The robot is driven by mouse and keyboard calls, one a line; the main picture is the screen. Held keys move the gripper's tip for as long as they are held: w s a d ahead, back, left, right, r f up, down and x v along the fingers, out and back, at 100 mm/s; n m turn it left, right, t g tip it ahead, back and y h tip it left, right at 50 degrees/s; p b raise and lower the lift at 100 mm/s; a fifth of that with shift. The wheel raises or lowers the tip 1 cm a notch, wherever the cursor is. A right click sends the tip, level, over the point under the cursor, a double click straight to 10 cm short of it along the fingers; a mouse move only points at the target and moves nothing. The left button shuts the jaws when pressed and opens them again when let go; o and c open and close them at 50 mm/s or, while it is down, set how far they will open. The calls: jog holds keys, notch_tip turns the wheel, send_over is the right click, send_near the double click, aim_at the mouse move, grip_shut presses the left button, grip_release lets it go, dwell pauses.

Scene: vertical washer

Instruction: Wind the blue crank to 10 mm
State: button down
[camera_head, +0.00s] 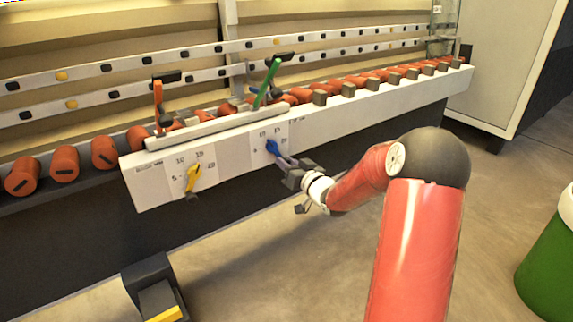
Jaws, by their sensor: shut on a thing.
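The blue crank (272,147) is on the right dial (264,136) of the white front panel, below the green lever. Its pointed end is toward the upper left. My gripper (289,164) reaches in from the lower right and is shut on the crank's lower right end. The fingers partly hide the crank and the lower right of the dial. Small numbers stand around the dial, but they are too small to read surely, so I cannot tell the exact setting.
A yellow crank (193,178) is on the left dial of the panel. An orange lever (158,100) and a green lever (268,82) stand above the panel. Red rollers (104,152) line the conveyor. A pedal (155,290) is on the floor, and a green bin (545,262) stands at right.

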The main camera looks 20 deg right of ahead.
jog(key=c, duration=1.2)
grip_release()
jog(key=p+v, duration=0.1)
jog(key=v, duration=0.6)
jog(key=shift+s, duration=0.35)
jog(key=shift+d, duration=0.1)
